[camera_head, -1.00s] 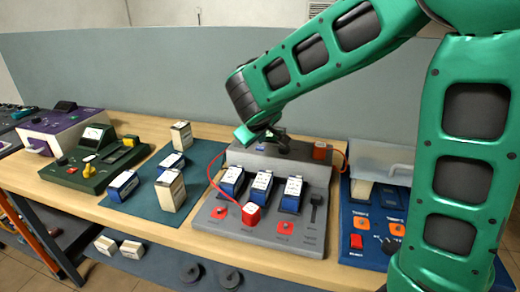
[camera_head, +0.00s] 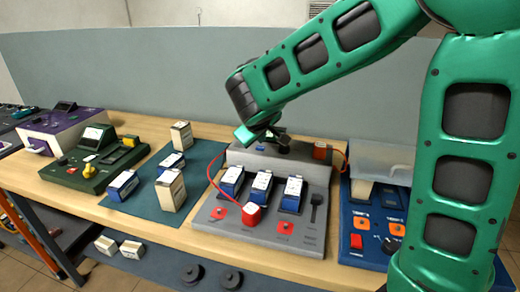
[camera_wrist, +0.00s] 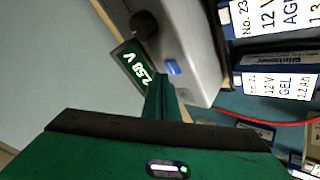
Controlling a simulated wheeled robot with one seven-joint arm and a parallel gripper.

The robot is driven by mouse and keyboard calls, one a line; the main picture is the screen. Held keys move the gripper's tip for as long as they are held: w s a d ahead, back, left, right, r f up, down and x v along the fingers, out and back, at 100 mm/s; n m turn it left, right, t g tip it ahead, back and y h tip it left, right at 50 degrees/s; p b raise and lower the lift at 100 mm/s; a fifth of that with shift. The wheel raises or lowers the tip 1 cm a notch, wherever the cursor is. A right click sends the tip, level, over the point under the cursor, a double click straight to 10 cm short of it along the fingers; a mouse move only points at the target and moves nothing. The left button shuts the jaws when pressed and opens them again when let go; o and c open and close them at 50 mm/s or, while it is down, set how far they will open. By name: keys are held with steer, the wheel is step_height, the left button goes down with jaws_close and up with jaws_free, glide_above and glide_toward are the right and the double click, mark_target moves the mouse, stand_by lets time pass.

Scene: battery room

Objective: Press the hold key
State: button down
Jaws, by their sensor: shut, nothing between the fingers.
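A small blue key (camera_wrist: 173,67), which I take to be the hold key, sits on the front of the grey console (camera_wrist: 190,30), beside a display (camera_wrist: 138,65) reading 2.58 V. The key also shows in the head view (camera_head: 260,148) on the raised back part of the grey battery station. My gripper (camera_wrist: 160,82) is shut and empty. Its fingertips are close to the key in the wrist view; I cannot tell whether they touch it. In the head view my gripper (camera_head: 250,134) hangs over the console and hides part of it.
Several blue-and-white batteries (camera_head: 261,184) stand in the station in front of the console. A red lead (camera_head: 222,192) runs to a red-topped block (camera_head: 250,213). A blue unit (camera_head: 370,225) stands to the right; a green tester (camera_head: 97,160) stands left.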

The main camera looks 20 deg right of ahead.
steer(key=shift+f, duration=0.15)
steer(key=shift+f, duration=0.2)
steer(key=shift+f, duration=0.35)
stand_by(0.8)
steer(key=shift+r, duration=0.8)
steer(key=shift+r, duration=2.5)
